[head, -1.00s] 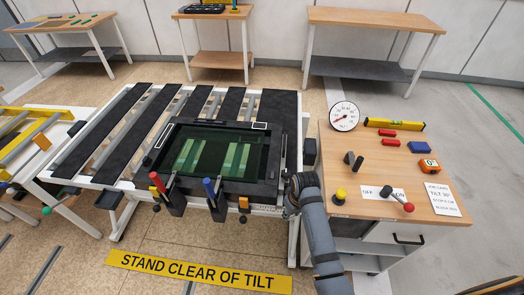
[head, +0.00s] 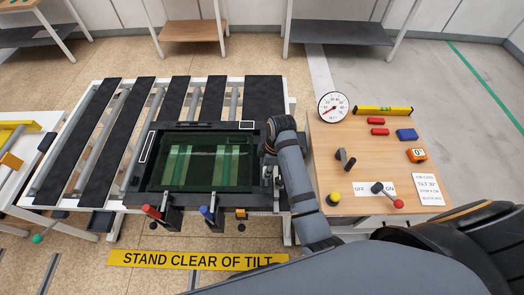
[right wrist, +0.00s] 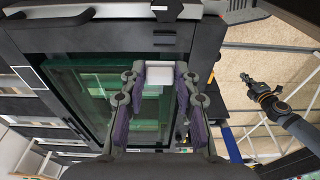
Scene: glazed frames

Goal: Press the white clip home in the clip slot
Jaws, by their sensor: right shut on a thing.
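The white clip (right wrist: 160,76) is between the fingertips of my right gripper (right wrist: 160,72), which is shut on it. In the right wrist view the clip overlaps the picture of the green glass near the frame's edge; I cannot tell its height or whether it touches. The black frame (head: 187,192) with green glass (head: 205,172) lies on the slatted table. White outlines mark its top right (head: 246,125) and left side (head: 147,147); I cannot tell which is the clip slot.
Red (head: 151,211) and blue (head: 207,213) handled levers stand at the frame's front edge. The bench (head: 330,180) at right holds a gauge (head: 333,107), a yellow level (head: 383,110) and a red-knobbed switch lever (head: 397,203). A yellow tilt-warning strip (head: 197,259) lies in front.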

